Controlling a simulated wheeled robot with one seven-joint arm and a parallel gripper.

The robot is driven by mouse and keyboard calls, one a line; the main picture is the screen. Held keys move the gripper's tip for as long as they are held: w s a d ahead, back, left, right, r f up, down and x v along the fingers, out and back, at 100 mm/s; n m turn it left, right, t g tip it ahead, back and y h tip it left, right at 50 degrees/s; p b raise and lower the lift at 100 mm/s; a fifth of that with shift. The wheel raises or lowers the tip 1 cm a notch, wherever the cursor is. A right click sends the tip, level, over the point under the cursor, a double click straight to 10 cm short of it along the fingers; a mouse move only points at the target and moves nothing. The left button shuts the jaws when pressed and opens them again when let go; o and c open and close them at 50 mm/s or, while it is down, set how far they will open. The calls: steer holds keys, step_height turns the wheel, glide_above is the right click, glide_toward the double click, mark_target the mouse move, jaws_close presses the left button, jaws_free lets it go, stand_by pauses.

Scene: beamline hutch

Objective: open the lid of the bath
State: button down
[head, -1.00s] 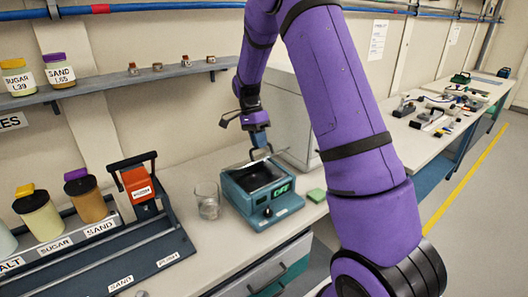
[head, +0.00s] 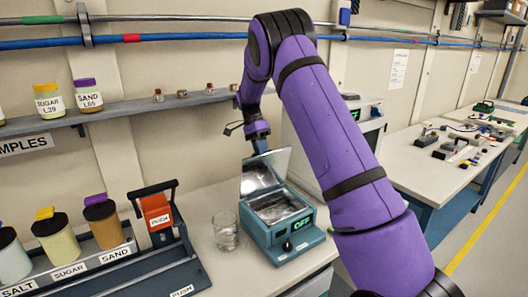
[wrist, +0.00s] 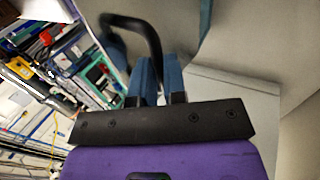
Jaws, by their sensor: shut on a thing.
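The bath (head: 282,238) is a teal box on the bench with a green "OFF" display and a black knob on its front. Its metal lid (head: 268,172) stands steeply raised at the back, and the open basin (head: 277,207) shows a grey, shiny inside. My gripper (head: 259,143) is at the lid's top edge. In the wrist view my blue fingers (wrist: 158,68) are close together, shut on the lid's black handle (wrist: 148,28), which curves out to the left. The exact grip spot is partly hidden between the fingers.
An empty-looking glass beaker (head: 226,230) stands just left of the bath. The rack with labelled jars and an orange "PUSH" lever (head: 157,211) is further left. A white box-shaped instrument (head: 310,140) stands behind on the right. A shelf (head: 130,112) runs along the wall.

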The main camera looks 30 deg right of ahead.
steer(key=shift+w+f, duration=0.45)
steer(key=shift+w, duration=0.1)
steer(key=c, duration=1.2)
jaws_free()
steer(key=shift+w, duration=0.1)
steer(key=shift+c, duration=0.2)
steer(key=shift+o, duration=0.3)
steer(key=shift+r, duration=0.15)
steer(key=s+a+r, duration=0.2)
steer(key=s, duration=0.5)
steer(key=s+a+r, duration=0.1)
steer(key=s+r, duration=0.2)
steer(key=s, duration=0.5)
steer(key=shift+s+a, duration=0.3)
steer(key=shift+a, duration=0.05)
